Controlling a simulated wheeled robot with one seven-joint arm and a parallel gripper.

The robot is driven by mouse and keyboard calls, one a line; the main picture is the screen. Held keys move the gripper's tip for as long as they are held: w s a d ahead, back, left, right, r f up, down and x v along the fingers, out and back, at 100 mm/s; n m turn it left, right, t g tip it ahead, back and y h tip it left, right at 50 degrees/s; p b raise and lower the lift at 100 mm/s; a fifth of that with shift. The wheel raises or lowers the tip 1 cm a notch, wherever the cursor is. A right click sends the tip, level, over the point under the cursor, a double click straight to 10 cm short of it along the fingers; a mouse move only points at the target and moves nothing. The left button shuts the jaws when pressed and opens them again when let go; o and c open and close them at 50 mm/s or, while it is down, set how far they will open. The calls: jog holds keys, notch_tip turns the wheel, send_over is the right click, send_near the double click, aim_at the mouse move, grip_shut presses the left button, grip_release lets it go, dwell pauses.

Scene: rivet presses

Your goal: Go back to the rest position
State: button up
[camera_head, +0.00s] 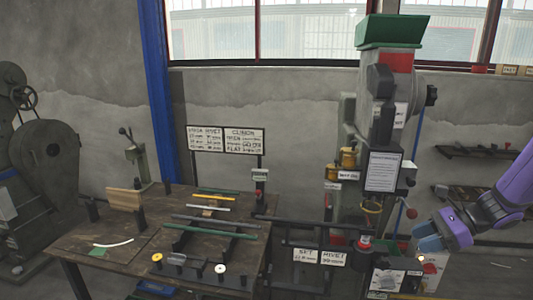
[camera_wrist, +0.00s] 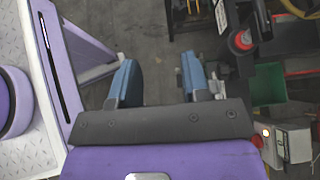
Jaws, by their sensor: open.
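My purple arm comes in from the right edge in the head view. My gripper (camera_head: 428,246) has blue fingers and is in front of the lower right side of the rivet press (camera_head: 383,120). In the wrist view my gripper (camera_wrist: 160,82) points away with its two blue fingers apart. Nothing is between the fingers, only the grey floor beyond. A red button-like part (camera_wrist: 243,40) of the press area is to the right of the fingers, apart from them.
A wooden workbench (camera_head: 100,240) with rods and small parts stands left of the press. A control box (camera_head: 432,268) with a red button is just below my gripper, and it also shows in the wrist view (camera_wrist: 292,145). A green bin (camera_wrist: 268,84) is right of the fingers.

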jog(key=s+a+r+n+t+h, duration=0.1)
jog(key=s+a+r+n+h, duration=0.4)
jog(key=s+r+n, duration=0.5)
jog(key=s+a+r+n+t+h, duration=0.1)
jog(key=s+a+r+n+h, duration=0.4)
jog(key=s+r+n, duration=0.5)
notch_tip(320, 180, up, 3)
jog(key=shift+s+a+f+n+h, duration=0.15)
jog(key=shift+s+a+n+h, duration=0.25)
jog(key=shift+a, duration=0.5)
